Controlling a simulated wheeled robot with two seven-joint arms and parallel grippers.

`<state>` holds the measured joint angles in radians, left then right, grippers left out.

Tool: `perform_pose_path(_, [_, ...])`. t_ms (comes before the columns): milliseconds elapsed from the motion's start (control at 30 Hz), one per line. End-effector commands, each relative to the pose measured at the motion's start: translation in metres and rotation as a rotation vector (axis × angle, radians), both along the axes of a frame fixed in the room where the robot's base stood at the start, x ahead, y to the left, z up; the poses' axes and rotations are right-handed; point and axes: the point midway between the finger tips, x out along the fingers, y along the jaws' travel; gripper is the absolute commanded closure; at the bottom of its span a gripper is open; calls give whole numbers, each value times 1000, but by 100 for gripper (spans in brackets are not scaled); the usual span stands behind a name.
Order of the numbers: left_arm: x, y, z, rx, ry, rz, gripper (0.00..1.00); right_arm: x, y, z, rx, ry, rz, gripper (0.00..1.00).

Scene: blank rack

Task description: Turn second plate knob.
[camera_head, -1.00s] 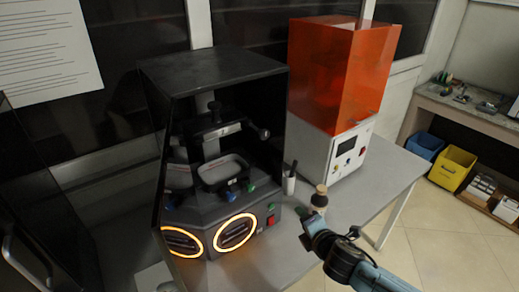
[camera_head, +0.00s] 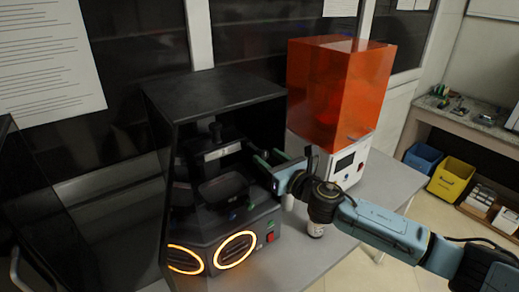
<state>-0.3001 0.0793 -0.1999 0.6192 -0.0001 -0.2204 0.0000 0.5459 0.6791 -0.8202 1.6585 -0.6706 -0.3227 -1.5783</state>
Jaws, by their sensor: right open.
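The black machine (camera_head: 212,95) stands on the grey table with its front open. Inside, a grey plate arm (camera_head: 222,152) has a black knob (camera_head: 216,131) on top. A dark tray (camera_head: 224,187) lies below it. My right gripper (camera_head: 267,164) is open at the machine's right front opening, beside the right end of the plate arm. I cannot tell whether it touches anything. The black knob at the right end of the plate arm is hidden or too dark to make out. Small blue and green knobs sit in front of the tray. My left gripper is not in view.
A white printer with an orange cover (camera_head: 338,88) stands right of the machine, behind my right arm. Two glowing rings, one of them the right ring (camera_head: 236,250), and a red switch (camera_head: 270,237) are on the machine's front. Another dark machine is at the left edge.

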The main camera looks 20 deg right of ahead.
Motion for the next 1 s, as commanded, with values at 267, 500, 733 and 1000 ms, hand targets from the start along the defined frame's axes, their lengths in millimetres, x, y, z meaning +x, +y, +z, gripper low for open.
perform_pose_path(267, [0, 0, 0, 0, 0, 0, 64, 36, 13, 0, 3, 1, -1, 52])
perform_pose_path(500, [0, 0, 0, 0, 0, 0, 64, 46, 17, -1, 2, 2, 0, 52])
perform_pose_path(733, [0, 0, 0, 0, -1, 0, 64, 46, 17, 0, 2, 1, 0, 52])
perform_pose_path(1000, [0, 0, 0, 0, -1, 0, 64, 46, 17, 0, 2, 1, -1, 85])
